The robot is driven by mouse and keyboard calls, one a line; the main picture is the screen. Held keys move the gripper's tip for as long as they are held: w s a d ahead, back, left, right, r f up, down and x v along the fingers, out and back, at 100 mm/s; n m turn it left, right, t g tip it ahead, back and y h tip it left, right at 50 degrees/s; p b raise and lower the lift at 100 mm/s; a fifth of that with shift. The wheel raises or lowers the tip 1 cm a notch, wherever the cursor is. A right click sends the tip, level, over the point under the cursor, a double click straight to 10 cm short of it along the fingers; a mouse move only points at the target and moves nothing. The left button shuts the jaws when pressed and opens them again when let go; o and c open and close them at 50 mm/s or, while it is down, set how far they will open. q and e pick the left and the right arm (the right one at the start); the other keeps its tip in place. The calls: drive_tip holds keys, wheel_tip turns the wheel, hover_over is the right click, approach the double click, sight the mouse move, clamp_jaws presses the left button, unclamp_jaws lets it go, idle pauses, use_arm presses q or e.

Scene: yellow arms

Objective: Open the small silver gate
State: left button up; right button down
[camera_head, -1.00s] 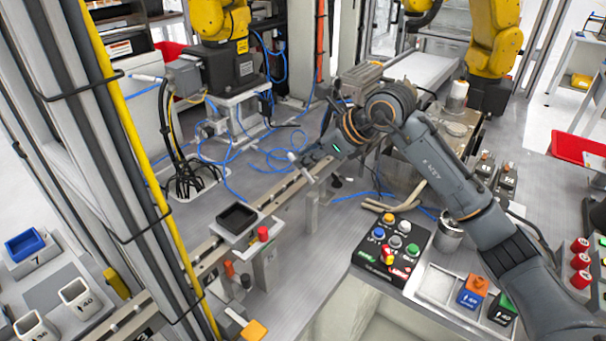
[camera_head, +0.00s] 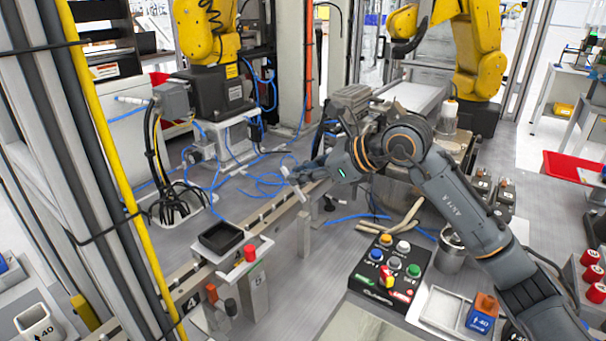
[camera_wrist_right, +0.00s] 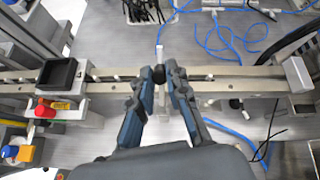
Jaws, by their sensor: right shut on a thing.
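The small silver gate (camera_head: 292,180) shows as a short, pale bar at the conveyor rail, in the middle of the head view. My right gripper (camera_head: 304,176) reaches it from the right, with its fingers close together at the bar. In the right wrist view the two dark-blue fingers (camera_wrist_right: 161,76) close around a small dark piece over the rail, and the thin silver bar (camera_wrist_right: 160,54) sticks out beyond them. The fingers hide the gripped part, and I cannot tell how far the gate stands open. My left gripper is in neither view.
The rail (camera_head: 262,217) runs diagonally, with a black tray (camera_head: 220,237) and a red button (camera_head: 250,253) beside it. A silver post (camera_head: 304,236) stands near my gripper. Blue cables lie behind the rail. A button box (camera_head: 390,270) sits at the front right.

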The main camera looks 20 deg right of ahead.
drive_tip(key=c, duration=1.3)
unclamp_jaws()
drive_tip(key=v, duration=1.2)
